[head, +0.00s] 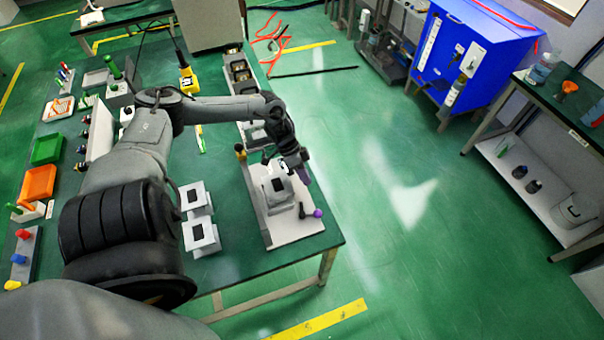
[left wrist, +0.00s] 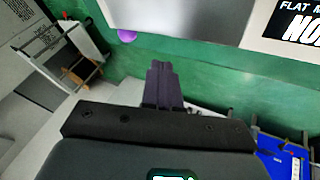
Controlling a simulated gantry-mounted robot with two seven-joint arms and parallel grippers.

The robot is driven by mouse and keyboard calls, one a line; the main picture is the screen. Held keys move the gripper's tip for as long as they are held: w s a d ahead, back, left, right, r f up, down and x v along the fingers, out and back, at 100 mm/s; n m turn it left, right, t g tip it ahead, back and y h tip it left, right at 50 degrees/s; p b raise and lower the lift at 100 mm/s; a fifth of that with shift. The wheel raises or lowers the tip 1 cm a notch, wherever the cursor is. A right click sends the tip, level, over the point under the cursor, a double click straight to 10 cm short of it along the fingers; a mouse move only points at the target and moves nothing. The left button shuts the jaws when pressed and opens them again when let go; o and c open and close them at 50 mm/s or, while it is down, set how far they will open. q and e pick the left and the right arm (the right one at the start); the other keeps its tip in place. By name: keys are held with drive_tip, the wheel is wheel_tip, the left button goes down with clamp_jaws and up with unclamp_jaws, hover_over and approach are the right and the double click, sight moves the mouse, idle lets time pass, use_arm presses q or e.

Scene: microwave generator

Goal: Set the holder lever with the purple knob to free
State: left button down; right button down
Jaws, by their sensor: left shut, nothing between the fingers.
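The purple knob (head: 317,213) sits at the end of a short dark lever at the right front edge of a white holder plate (head: 290,232). It also shows in the left wrist view (left wrist: 127,36), ahead and to the left of my fingertips. My left gripper (head: 305,180) is shut and empty, pointing down beside the white block (head: 278,186) on the plate. Its closed fingers (left wrist: 160,66) appear apart from the knob. My right gripper is not in view.
The green table (head: 237,262) carries two white blocks with dark tops (head: 200,237) left of the holder plate. A dark-yellow knob (head: 240,152) stands behind the holder's left side. Open green floor lies right of the table, with a blue cabinet (head: 470,60) beyond.

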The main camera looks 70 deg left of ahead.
sight(313, 205)
use_arm(q)
drive_tip(key=b+x, duration=0.1)
drive_tip(key=x, duration=0.4)
drive_tip(key=shift+w+d+f, duration=0.1)
drive_tip(key=shift+f, duration=0.05)
drive_tip(key=d, duration=0.1)
drive_tip(key=d+p, duration=0.1)
drive_tip(key=shift+s+d+f, duration=0.25)
drive_tip(key=shift+s+d, duration=0.15)
drive_tip(key=shift+d+f, duration=0.15)
drive_tip(key=shift+d, duration=0.4)
drive_tip(key=shift+s, duration=0.1)
